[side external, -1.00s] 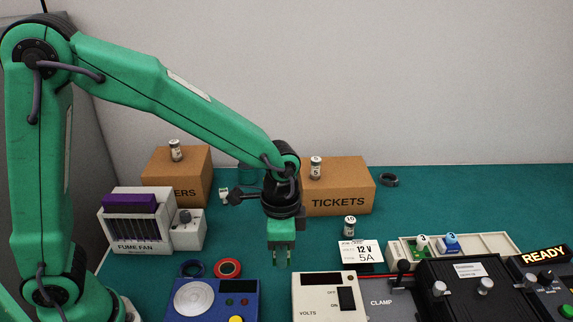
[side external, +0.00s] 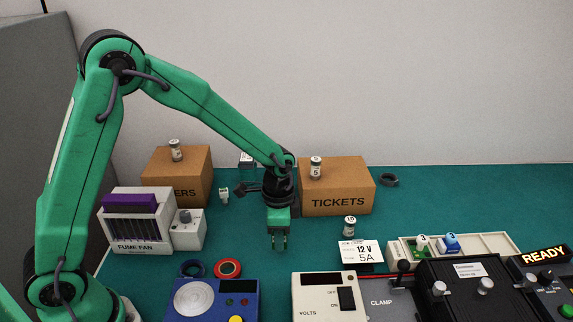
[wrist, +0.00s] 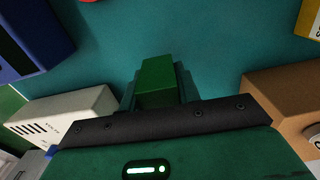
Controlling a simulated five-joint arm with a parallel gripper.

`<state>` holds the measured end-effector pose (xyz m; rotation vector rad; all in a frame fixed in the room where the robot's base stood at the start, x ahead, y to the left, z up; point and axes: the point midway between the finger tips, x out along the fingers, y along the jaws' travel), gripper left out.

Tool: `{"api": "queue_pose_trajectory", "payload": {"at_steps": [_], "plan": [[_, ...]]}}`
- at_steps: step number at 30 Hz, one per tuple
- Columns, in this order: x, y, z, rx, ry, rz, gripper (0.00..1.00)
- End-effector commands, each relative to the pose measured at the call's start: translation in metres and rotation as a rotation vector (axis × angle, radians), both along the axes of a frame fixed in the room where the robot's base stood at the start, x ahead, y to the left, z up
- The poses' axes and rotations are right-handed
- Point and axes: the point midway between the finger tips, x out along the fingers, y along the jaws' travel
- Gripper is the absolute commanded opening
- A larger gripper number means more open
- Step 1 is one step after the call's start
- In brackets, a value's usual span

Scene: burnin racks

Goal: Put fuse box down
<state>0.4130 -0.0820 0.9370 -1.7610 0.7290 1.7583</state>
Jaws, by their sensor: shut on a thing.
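My gripper (side external: 278,241) hangs pointing down over the green mat, in front of and left of the TICKETS carton. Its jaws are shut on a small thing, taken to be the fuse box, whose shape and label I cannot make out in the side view. I cannot tell whether the held thing touches the mat.
The TICKETS carton (side external: 350,189) stands close on the right. The FUME FAN unit (side external: 140,222) stands left, near another carton (side external: 196,166). A small white piece (side external: 224,195) stands behind left. Tape rolls (side external: 228,267) and a blue panel (side external: 205,302) lie in front. Mat around the gripper is clear.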

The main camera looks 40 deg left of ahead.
Motion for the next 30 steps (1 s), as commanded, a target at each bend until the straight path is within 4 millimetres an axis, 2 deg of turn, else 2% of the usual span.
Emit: {"api": "queue_pose_trajectory", "payload": {"at_steps": [11, 25, 26, 29, 30], "plan": [[-0.001, 0.000, -0.036, 0.001, 0.004, 0.000, 0.10], [-0.001, 0.000, -0.041, 0.000, 0.001, 0.000, 0.10], [-0.001, 0.000, -0.041, 0.000, 0.001, 0.000, 0.34], [-0.001, 0.000, -0.041, 0.000, 0.001, 0.000, 0.54], [-0.001, 0.000, -0.041, 0.000, 0.001, 0.000, 0.54]]}}
